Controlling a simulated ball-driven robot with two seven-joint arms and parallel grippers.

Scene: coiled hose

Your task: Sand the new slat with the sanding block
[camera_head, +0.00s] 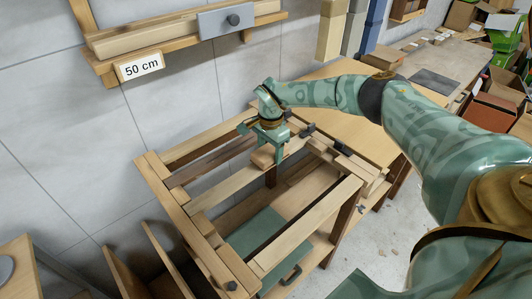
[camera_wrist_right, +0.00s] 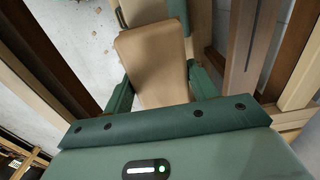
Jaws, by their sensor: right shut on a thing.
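My right gripper (camera_head: 268,138) is shut on the tan sanding block (camera_head: 263,156), pointing down over the slatted wooden frame. In the right wrist view the block (camera_wrist_right: 155,60) sits between the two green fingers (camera_wrist_right: 162,92). A pale slat (camera_head: 228,186) runs below the block across the frame; it shows partly beyond the block in the wrist view (camera_wrist_right: 145,11). Which slat is the new one is not marked. I cannot tell whether the block touches the slat. My left gripper is not in view.
A dark slat (camera_head: 205,164) lies behind the pale one, and another pale slat (camera_head: 305,228) lies in front. A green case (camera_head: 262,238) rests below the frame. A wall shelf marked 50 cm (camera_head: 141,66) hangs behind. The wooden bench (camera_head: 335,122) extends to the right.

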